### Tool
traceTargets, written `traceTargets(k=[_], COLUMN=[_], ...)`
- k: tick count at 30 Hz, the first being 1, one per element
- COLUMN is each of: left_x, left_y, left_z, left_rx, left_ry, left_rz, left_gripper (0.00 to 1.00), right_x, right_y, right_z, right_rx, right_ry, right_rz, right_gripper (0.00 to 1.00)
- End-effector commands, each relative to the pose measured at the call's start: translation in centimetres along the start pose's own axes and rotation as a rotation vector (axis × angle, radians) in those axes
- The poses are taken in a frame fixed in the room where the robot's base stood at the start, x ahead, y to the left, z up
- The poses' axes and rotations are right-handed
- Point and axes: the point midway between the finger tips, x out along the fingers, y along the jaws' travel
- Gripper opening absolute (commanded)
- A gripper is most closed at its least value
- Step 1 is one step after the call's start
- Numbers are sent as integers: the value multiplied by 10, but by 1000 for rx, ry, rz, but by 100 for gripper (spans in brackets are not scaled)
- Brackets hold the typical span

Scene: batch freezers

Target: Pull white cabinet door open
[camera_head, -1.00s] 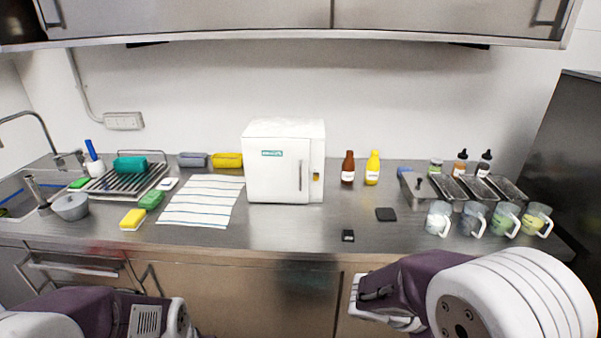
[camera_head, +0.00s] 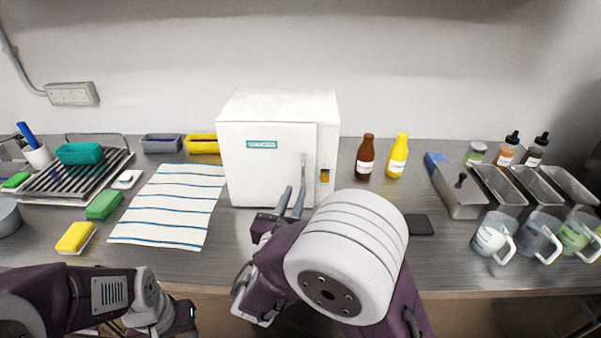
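The white cabinet (camera_head: 268,170) stands on the steel counter against the back wall. Its front door looks shut, and a vertical grey handle (camera_head: 304,168) is on the door's right side. My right gripper (camera_head: 293,202) is in front of the door, just left of and below the handle. Its two grey fingers point up toward the door, are apart and have nothing visible between them. Whether a fingertip touches the door is unclear. My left arm (camera_head: 120,298) is low at the left; its fingers do not show.
A striped towel (camera_head: 172,212) lies left of the cabinet. A brown bottle (camera_head: 366,158) and a yellow bottle (camera_head: 397,156) stand close to its right. A dark pad (camera_head: 419,225) lies at front right. Metal trays (camera_head: 460,192) and cups (camera_head: 492,238) fill the counter's right side.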

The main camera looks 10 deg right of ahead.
Motion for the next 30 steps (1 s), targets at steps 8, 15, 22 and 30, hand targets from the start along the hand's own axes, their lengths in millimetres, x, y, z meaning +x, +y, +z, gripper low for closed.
traceTargets(k=[8,15,22,30], left_x=[-3,-8,-9,-9], left_y=[0,0,0,0], left_z=[-1,-1,-1,-1], left_rx=[0,0,0,0], left_ry=[0,0,0,0], left_rz=[0,0,0,0], left_gripper=[36,36,36,36], right_x=[27,74,91,91], right_y=[-2,-2,-1,-1], right_z=[1,1,0,0], right_rx=[1,1,1,1], right_ry=[1,1,1,1], right_rz=[-8,-6,-2,-1], right_gripper=[18,18,18,0])
